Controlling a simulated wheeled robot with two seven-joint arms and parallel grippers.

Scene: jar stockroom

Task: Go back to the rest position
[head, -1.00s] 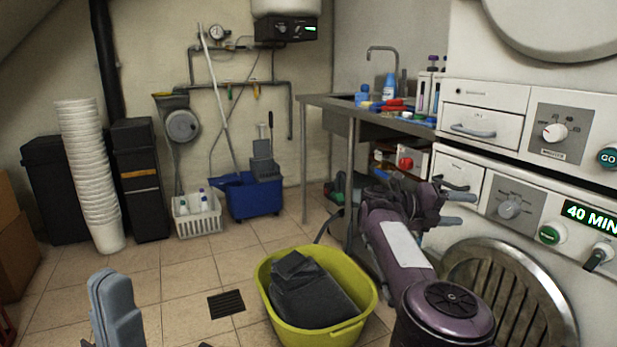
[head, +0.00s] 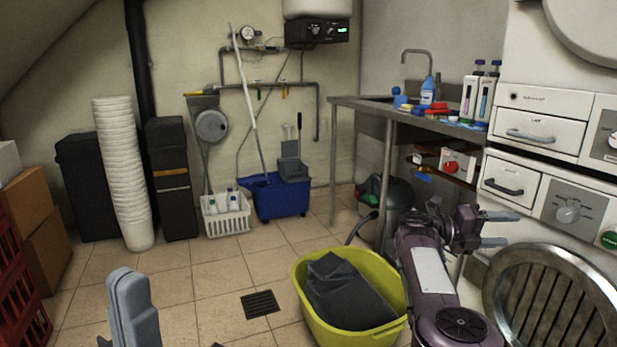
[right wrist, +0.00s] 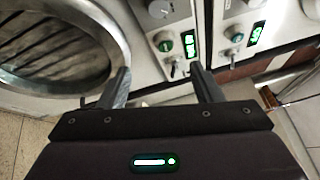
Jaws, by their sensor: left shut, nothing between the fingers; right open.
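My left gripper (head: 133,308) shows at the bottom left of the head view, its grey fingers pressed together, empty, above the tiled floor. My right arm comes up from the bottom right of the head view, and my right gripper (head: 500,228) points right, toward the machine front. Its two fingers are apart with nothing between them. The right wrist view also shows the right gripper (right wrist: 168,82) open, with machine panels with green displays beyond the fingers and the round door (right wrist: 60,50) at the left.
A yellow tub (head: 322,325) with dark cloth stands on the floor beside my right arm. The machine with its round door (head: 548,290) is close on the right.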

